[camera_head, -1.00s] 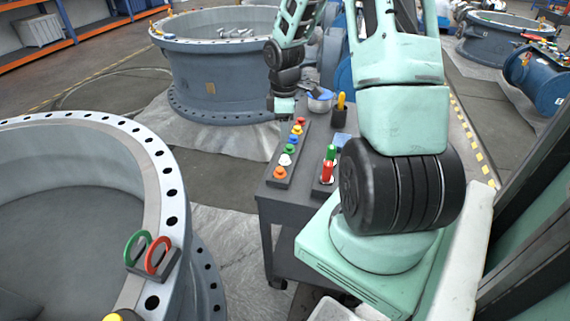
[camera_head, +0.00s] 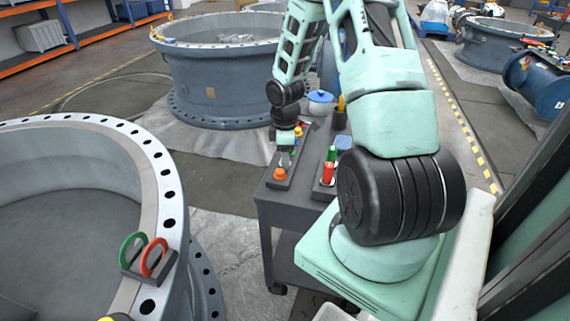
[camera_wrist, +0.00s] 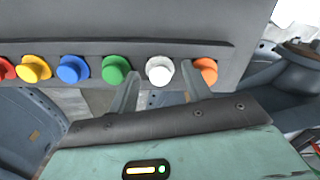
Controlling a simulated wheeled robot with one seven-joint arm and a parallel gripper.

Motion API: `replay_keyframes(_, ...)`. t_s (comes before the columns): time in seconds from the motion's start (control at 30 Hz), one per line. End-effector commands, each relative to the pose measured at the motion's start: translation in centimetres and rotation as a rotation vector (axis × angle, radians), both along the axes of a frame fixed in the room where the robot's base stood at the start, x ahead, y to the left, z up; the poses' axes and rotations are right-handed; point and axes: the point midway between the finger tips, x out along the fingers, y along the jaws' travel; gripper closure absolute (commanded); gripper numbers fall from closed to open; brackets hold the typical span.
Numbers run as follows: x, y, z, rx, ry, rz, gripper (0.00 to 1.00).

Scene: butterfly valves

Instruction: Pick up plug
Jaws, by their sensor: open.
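A row of round plugs sits in a dark rack (camera_head: 271,185) on the grey cart. In the wrist view the row holds a red plug (camera_wrist: 5,69), yellow plug (camera_wrist: 33,68), blue plug (camera_wrist: 73,69), green plug (camera_wrist: 117,69), white plug (camera_wrist: 160,70) and orange plug (camera_wrist: 206,71). My gripper (camera_wrist: 159,82) is open and empty, its fingers on either side of the white plug in that view. In the head view my gripper (camera_head: 285,157) hangs low over the near end of the rack, just behind the orange plug (camera_head: 280,174), and hides several plugs.
A second holder with a red handle (camera_head: 328,173) and green handle (camera_head: 332,153) stands right of the rack. A blue-lidded pot (camera_head: 320,101) and a dark cup (camera_head: 340,119) stand farther back. A large flanged valve ring (camera_head: 150,200) is left of the cart (camera_head: 300,215).

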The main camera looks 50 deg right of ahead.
Motion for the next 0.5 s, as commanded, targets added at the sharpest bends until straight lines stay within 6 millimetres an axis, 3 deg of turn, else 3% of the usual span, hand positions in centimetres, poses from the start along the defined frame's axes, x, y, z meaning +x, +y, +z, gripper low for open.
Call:
replay_keyframes(0.03,0.00,0.00,0.02,0.000,0.000,0.000,0.54)
replay_keyframes(0.2,0.00,0.00,0.03,0.000,0.000,0.000,1.00)
replay_keyframes(0.5,0.01,-0.01,0.24,0.000,0.000,0.000,1.00)
